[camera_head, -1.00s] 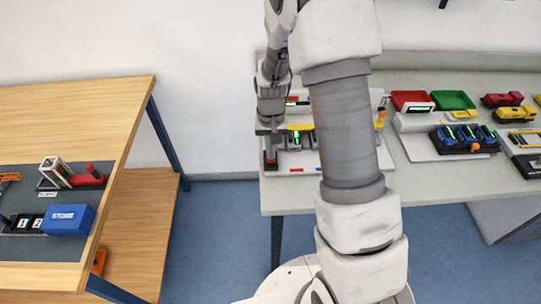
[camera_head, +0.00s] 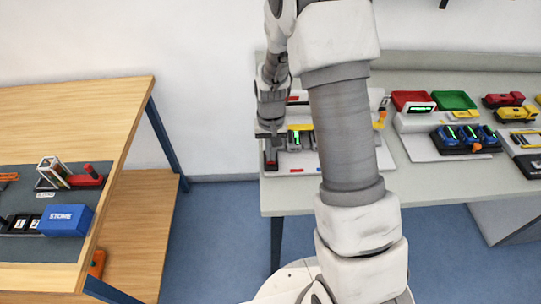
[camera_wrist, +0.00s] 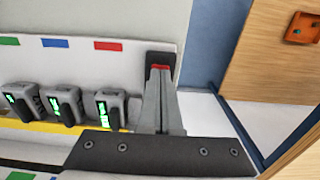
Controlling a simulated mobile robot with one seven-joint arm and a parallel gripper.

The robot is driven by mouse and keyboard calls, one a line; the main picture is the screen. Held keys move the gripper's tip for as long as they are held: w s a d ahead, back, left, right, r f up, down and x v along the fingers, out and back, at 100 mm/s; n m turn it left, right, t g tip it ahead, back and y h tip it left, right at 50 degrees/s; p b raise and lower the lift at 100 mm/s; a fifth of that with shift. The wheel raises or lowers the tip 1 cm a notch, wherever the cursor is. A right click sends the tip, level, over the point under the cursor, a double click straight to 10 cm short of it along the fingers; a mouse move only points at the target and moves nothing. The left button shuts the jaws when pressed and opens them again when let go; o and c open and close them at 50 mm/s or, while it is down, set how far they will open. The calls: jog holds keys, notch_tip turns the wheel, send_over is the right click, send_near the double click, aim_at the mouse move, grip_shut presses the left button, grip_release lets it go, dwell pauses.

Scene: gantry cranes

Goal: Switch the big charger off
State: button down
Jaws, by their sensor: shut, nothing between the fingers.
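The big charger (camera_head: 303,166) is a white board on the left end of the grey bench, mostly behind my arm in the head view. In the wrist view, its board (camera_wrist: 135,62) carries several grey batteries (camera_wrist: 62,104) with lit green displays. A dark switch housing with a red part (camera_wrist: 160,67) sits at the board's end. My gripper (camera_wrist: 160,78) is shut and empty, its fingertips at the red part; I cannot tell whether they press it. In the head view, my gripper (camera_head: 271,150) is over the dark switch housing (camera_head: 271,162).
A smaller charger (camera_head: 465,139) with blue batteries stands to the right, near red (camera_head: 411,97) and green (camera_head: 455,100) trays. A wooden table (camera_head: 90,110) with a blue STORE box (camera_head: 66,220) is at left. Floor is clear between table and bench.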

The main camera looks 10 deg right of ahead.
notch_tip(320, 180, up, 7)
jog(key=p, duration=0.4)
dwell(0.4)
dwell(0.4)
jog(key=s+r+n+t, duration=0.1)
jog(key=s+r+t, duration=0.4)
jog(key=r, duration=1.2)
jog(key=s+r, duration=0.4)
jog(key=s, duration=0.4)
jog(key=s+r+n, duration=0.1)
jog(key=s+r, duration=0.3)
jog(key=s, duration=0.4)
jog(key=shift+s+r+t, duration=0.2)
jog(key=shift+t, duration=0.1)
jog(key=shift+d, duration=0.2)
